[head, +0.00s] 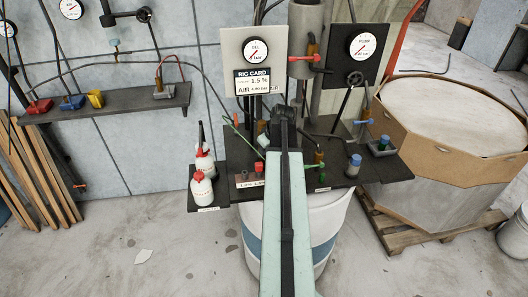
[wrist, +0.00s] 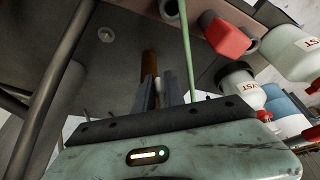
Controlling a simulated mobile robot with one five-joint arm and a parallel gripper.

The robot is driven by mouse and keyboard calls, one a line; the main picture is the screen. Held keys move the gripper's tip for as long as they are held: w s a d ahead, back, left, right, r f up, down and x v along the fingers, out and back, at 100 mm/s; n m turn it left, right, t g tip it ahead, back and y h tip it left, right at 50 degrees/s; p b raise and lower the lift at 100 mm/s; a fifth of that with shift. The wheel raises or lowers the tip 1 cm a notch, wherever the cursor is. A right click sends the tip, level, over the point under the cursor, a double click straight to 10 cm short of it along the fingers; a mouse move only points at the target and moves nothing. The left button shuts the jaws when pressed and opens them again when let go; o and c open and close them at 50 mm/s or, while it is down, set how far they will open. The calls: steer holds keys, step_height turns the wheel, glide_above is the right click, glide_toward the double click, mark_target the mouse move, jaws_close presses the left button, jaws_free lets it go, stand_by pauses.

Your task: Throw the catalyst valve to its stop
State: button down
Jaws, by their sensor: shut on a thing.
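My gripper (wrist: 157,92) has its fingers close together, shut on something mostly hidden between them. An orange-brown upright part (wrist: 149,64) shows just beyond the fingertips, in line with them; I cannot tell for certain that it is the catalyst valve. In the head view my arm hides the grip, over the dark bench (head: 338,178). A brass-coloured fitting (head: 262,128) stands just left of my wrist. A red block (head: 259,167) sits at the bench front; it also shows in the wrist view (wrist: 226,35). No valve label is readable.
Two white bottles with red caps (head: 202,188) stand on a side shelf at left. A green-handled valve (head: 316,167) and a blue-capped container (head: 353,165) stand right of my arm. A thin green line (wrist: 187,50) runs close beside my fingers. Gauge panels (head: 254,50) rise behind.

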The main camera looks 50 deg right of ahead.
steer(key=c, duration=1.4)
jaws_free()
steer(key=shift+d, duration=0.1)
steer(key=p+v, duration=0.7)
steer(key=v, duration=0.1)
steer(key=shift+f, duration=0.1)
